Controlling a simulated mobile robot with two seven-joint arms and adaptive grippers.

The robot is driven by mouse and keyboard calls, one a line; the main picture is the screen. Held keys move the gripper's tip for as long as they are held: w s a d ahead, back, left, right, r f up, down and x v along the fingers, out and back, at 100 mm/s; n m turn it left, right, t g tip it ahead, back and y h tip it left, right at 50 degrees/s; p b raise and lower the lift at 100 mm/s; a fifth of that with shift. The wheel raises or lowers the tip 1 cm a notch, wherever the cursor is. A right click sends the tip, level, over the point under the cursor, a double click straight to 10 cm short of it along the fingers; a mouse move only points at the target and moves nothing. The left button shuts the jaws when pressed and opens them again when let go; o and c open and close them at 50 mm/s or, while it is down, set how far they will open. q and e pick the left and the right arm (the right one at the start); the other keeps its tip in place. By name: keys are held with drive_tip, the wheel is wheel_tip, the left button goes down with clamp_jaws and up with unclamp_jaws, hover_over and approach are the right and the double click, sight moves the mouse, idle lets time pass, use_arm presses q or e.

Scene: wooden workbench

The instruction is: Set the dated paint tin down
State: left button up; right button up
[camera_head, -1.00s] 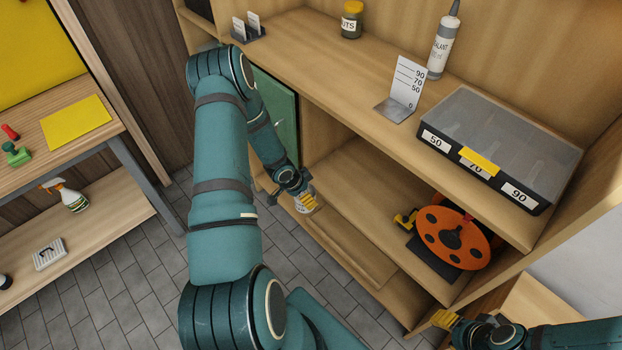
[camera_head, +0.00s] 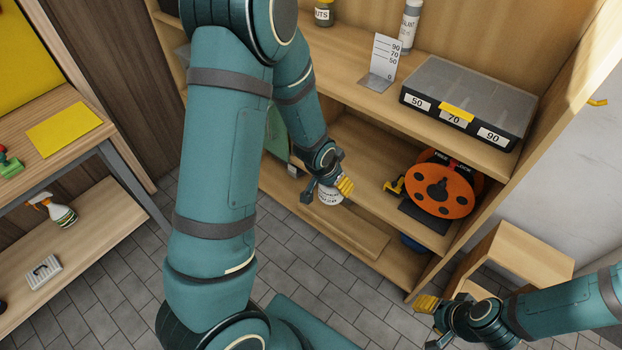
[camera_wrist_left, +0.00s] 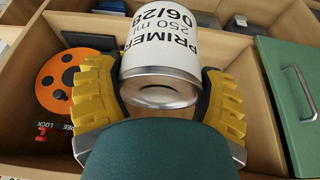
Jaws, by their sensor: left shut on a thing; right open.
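The paint tin (camera_wrist_left: 165,45) is white with a metal rim, and its label reads PRIMER, 250 ml, 06/28. My left gripper (camera_wrist_left: 160,98) is shut on it, with yellow fingers on both sides. In the head view, the left gripper (camera_head: 333,184) and the tin (camera_head: 328,197) are in front of the cabinet's lower opening, left of the orange reel. I cannot tell whether the tin touches a surface. My right gripper (camera_head: 430,322) is open and empty at the lower right, apart from the cabinet.
An orange reel (camera_head: 440,190) stands on the lower shelf (camera_head: 375,195). A green door (camera_head: 278,135) is left of the opening. A case (camera_head: 465,95) labelled 50, 70, 90 and a height gauge (camera_head: 382,62) stand on the upper shelf. A wooden step (camera_head: 515,255) is at the right.

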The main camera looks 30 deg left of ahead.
use_arm(q)
drive_tip(key=s+d+r+n, duration=0.1)
drive_tip(key=d+r, duration=0.5)
drive_tip(key=d, duration=0.2)
drive_tip(key=shift+s+d+r+y, duration=0.3)
drive_tip(key=shift+d, duration=0.05)
drive_tip(key=shift+w, duration=0.1)
drive_tip(key=shift+w+a+r, duration=0.5)
drive_tip(key=shift+w+r, duration=0.2)
drive_tip(key=shift+r, duration=0.1)
